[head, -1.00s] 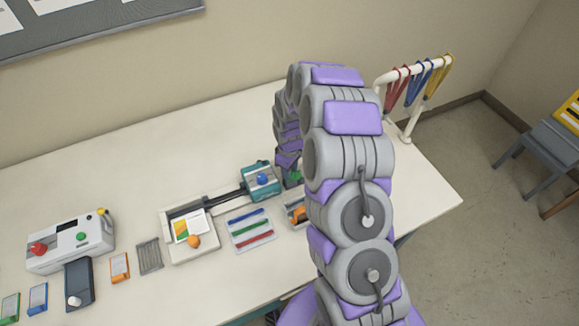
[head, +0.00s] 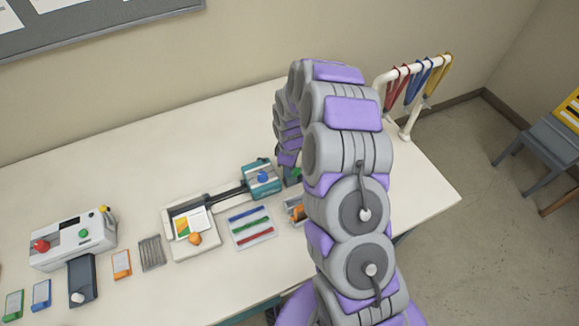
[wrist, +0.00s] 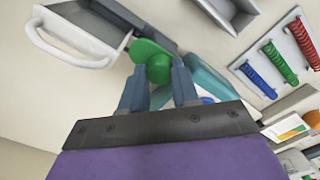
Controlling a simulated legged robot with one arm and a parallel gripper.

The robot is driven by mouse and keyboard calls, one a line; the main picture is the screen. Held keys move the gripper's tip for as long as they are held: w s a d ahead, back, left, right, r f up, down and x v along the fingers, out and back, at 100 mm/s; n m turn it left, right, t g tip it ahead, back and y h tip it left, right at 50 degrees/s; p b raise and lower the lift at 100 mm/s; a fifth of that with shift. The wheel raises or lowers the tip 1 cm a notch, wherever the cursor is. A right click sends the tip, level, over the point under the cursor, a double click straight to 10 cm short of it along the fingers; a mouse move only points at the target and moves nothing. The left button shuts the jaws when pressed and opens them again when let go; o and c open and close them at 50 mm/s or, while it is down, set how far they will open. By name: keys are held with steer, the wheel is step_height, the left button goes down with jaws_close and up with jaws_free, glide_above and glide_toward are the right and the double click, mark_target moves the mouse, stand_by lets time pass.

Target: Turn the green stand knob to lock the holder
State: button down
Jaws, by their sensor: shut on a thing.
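The green knob (wrist: 157,66) sits between the fingertips of my gripper (wrist: 160,82) in the wrist view, with a flat green wing reaching up and left. My gripper is shut on the knob. In the head view a sliver of green (head: 297,174) shows beside my arm; my gripper and the rest of the knob are hidden there. A teal block with a blue knob (head: 262,178) stands just left of it. In the wrist view this teal block (wrist: 207,75) is partly hidden behind my right finger. I cannot tell the holder's lock state.
A white and grey part with a looped handle (wrist: 72,42) is close by at upper left in the wrist view. A tray of coloured strips (head: 252,239), a trimmer-like base (head: 180,250) and a white machine (head: 72,243) stand on the table. Lanyards (head: 420,82) hang at the right.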

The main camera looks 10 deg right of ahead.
steer(key=c, duration=0.8)
jaws_free()
step_height(320, 180, up, 17)
steer(key=shift+w+r+p, duration=0.1)
steer(key=shift+r+p, duration=0.1)
steer(key=shift+p, duration=0.4)
